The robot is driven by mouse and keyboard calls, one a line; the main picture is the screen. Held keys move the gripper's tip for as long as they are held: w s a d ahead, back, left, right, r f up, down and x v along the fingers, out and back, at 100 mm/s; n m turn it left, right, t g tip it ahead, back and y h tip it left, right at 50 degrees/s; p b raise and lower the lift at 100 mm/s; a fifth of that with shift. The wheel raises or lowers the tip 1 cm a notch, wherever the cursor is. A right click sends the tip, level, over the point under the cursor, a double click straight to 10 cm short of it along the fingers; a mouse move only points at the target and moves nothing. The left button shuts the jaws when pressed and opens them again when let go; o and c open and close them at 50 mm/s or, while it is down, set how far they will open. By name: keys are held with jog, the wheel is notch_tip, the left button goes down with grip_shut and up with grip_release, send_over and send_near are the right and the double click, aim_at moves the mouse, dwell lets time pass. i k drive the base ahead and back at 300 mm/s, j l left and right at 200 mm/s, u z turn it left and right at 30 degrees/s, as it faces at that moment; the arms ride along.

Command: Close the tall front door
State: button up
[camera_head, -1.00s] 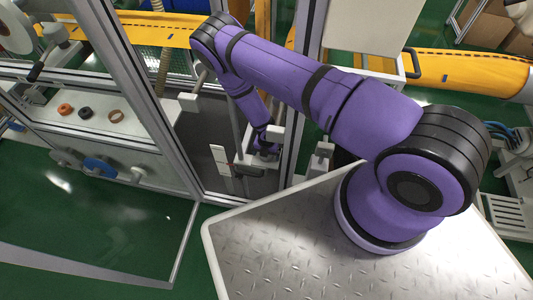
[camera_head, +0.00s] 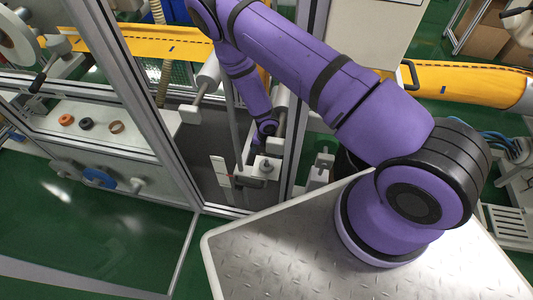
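The tall front door appears to be the clear panel in a metal frame (camera_head: 183,255) at the lower left. It seems to stand open, swung out over the green floor from the machine's front upright. Its left part runs out of the picture. My purple arm reaches from its base at the right over to the upper left, its elbow partly cut off by the top edge. The forearm hangs down inside the machine's opening. My gripper (camera_head: 266,130) is small and dark at its end, amid rods and grey blocks, apart from the door frame. Its fingers cannot be made out.
A shelf (camera_head: 140,150) with several small rings lies behind the left frame. A thick metal upright (camera_head: 150,110) stands left of the opening and another (camera_head: 305,90) right of it. My textured deck fills the lower right. Green floor (camera_head: 90,225) is clear at lower left.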

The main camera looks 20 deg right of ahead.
aim_at(9, 266)
jog(key=k+j, duration=0.85)
